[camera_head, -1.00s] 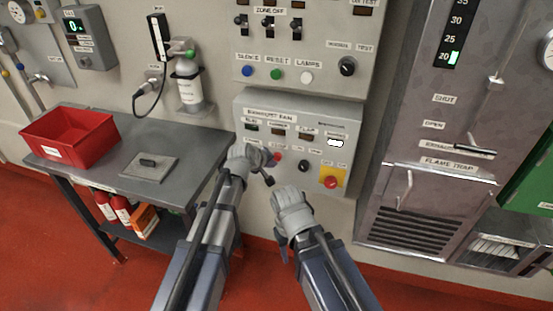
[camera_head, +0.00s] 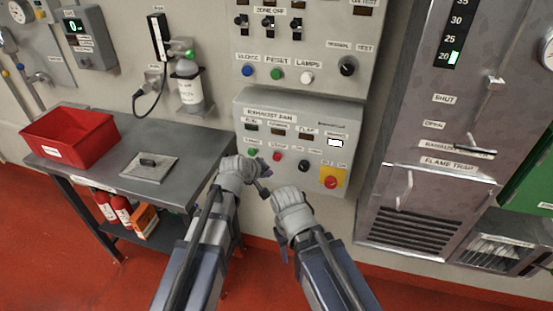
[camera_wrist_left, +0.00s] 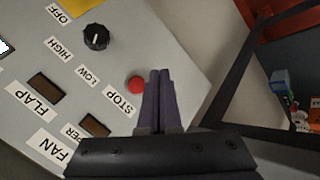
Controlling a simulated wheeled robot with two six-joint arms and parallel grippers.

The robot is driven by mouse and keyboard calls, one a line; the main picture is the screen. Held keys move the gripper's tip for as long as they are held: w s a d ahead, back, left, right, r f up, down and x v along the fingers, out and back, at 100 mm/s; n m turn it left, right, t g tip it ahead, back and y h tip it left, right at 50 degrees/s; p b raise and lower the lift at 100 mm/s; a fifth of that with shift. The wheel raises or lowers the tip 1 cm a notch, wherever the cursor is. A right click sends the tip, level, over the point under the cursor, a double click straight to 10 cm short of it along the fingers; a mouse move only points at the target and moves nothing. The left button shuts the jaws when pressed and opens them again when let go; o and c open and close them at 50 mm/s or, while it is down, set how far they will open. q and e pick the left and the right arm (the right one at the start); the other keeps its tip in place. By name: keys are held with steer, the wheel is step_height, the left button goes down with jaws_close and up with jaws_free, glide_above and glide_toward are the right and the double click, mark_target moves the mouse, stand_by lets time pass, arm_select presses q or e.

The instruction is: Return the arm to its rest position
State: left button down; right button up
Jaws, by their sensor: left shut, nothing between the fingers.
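My left gripper (camera_head: 264,182) is in front of the lower edge of the exhaust fan panel (camera_head: 250,106), below its green button (camera_head: 254,152) and red button (camera_head: 277,157). In the left wrist view its two dark fingers (camera_wrist_left: 160,92) lie together with nothing between them. The red button (camera_wrist_left: 136,84) by the STOP label shows just left of the fingers, and a black knob (camera_wrist_left: 96,37) is farther off. From the picture I cannot tell whether the fingertips touch the panel. My right gripper (camera_head: 287,228) hangs low in front of the wall, its fingers mostly hidden.
A flame trap cabinet (camera_head: 418,205) is at right. Red floor (camera_head: 60,255) lies open at front left.

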stand_by(0.3)
arm_select(q)
steer(key=s+a+f+m+g+y+p, duration=0.1)
steer(key=s+m+g+y, duration=0.1)
steer(key=s, duration=0.6)
steer(key=s+a+f+m+g+y+p, duration=0.1)
steer(key=s+a+m+g+y, duration=0.1)
steer(key=s, duration=0.6)
steer(key=s+a+f+m+g+y+p, duration=0.1)
steer(key=s+m+g, duration=0.3)
steer(key=s, duration=0.5)
steer(key=shift+a+m+y, duration=0.35)
steer(key=shift+m+y, duration=0.05)
steer(key=shift+m, duration=0.7)
